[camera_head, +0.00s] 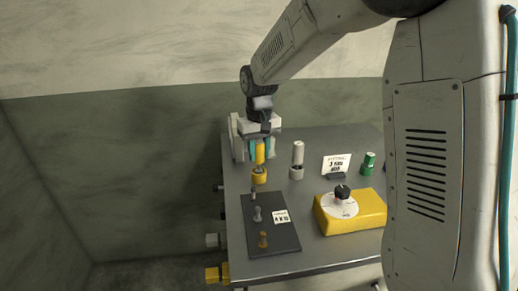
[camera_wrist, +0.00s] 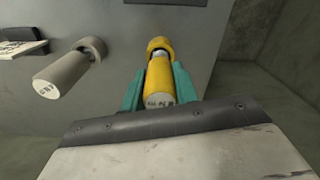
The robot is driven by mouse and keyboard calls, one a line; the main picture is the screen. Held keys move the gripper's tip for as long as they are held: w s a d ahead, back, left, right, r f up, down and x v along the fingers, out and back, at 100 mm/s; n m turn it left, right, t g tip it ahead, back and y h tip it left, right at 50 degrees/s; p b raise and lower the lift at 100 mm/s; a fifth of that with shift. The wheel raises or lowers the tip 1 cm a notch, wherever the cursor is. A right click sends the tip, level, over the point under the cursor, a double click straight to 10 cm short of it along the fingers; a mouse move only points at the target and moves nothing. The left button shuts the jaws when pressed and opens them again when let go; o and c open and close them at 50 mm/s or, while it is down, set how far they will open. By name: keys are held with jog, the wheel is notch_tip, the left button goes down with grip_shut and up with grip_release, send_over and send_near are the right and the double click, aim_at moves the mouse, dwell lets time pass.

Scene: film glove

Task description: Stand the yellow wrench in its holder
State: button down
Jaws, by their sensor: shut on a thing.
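The yellow wrench (camera_head: 260,151) is upright in my gripper (camera_head: 258,148), with its handle between the two teal fingers. In the wrist view my gripper (camera_wrist: 159,90) is shut around the yellow wrench (camera_wrist: 158,82), whose labelled end faces the camera. A short silver neck shows beyond the handle. The yellow ring-shaped holder (camera_head: 259,177) is directly below the wrench, and it also shows in the wrist view (camera_wrist: 160,44) around or just past the neck. I cannot tell how deep the wrench's lower end sits in it.
A grey tool (camera_head: 298,153) stands in a grey holder to the right. A green tool (camera_head: 368,160), a sign card (camera_head: 337,163) and a yellow box with a dial (camera_head: 352,213) are farther right. A dark board (camera_head: 275,239) with upright pegs and a card lies in front.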

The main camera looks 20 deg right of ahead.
jog(key=shift+f, duration=0.75)
jog(key=c, duration=1)
grip_release()
jog(key=shift+r, duration=0.15)
notch_tip(320, 180, up, 8)
jog(key=shift+f, duration=0.2)
jog(key=s+d+r, duration=0.1)
jog(key=s, duration=1.6)
jog(key=s+d+r+t, duration=0.1)
jog(key=s+d, duration=0.1)
jog(key=s, duration=1.4)
jog(key=shift+s+r+m, duration=0.25)
jog(key=shift+s+m, duration=0.15)
